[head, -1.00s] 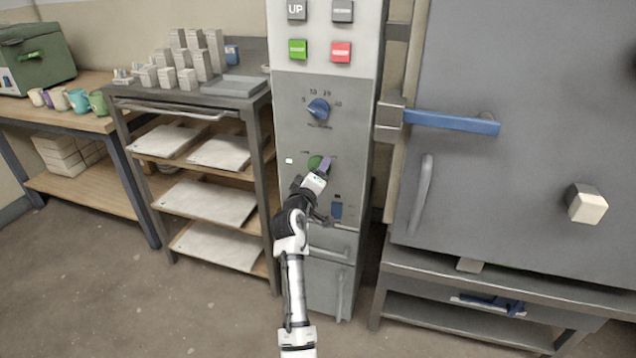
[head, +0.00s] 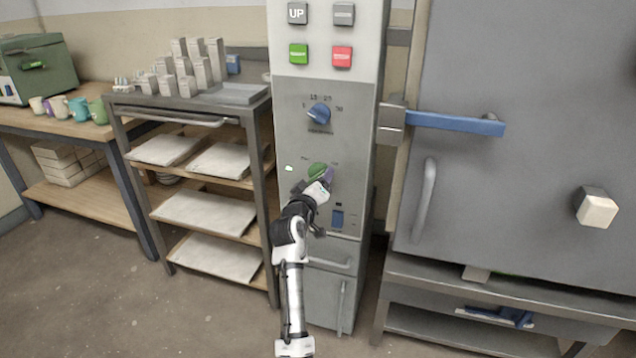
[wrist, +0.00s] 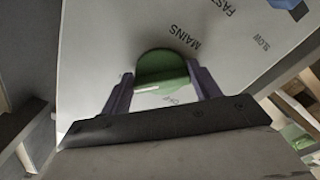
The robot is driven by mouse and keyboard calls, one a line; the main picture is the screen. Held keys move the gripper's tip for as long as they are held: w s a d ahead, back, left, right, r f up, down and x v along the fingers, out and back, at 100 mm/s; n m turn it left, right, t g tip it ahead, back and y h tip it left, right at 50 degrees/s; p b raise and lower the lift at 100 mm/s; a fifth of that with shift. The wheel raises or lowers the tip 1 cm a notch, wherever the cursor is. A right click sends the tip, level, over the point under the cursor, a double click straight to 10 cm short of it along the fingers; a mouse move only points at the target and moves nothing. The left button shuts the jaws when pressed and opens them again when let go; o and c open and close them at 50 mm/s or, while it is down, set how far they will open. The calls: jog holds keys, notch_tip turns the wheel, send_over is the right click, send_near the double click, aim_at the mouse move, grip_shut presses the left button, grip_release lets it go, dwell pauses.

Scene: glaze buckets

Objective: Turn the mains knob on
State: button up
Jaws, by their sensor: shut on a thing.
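The green mains knob (head: 316,170) is on the grey control panel, below a blue dial (head: 319,113). In the wrist view the green knob (wrist: 160,66) sits between my two purple fingers, with the word MAINS printed beside it. My gripper (head: 326,176) is at the panel and shut on the knob; it also shows in the wrist view (wrist: 160,78). In the head view the gripper hides the knob's lower part. Its exact angle is hard to tell, and a small label under it is too small to read.
A blue rocker switch (head: 337,218) is just below my gripper. Green (head: 298,54) and red (head: 342,56) buttons are higher on the panel. A shelf rack (head: 262,180) stands close on the left; a grey door with a blue handle (head: 455,123) is on the right.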

jog(key=o, duration=1)
jog(key=shift+s, duration=0.1)
jog(key=p+v, duration=0.1)
jog(key=v, duration=1.2)
jog(key=shift+s+a+p, duration=0.15)
jog(key=shift+s+p, duration=0.15)
jog(key=shift+p, duration=0.1)
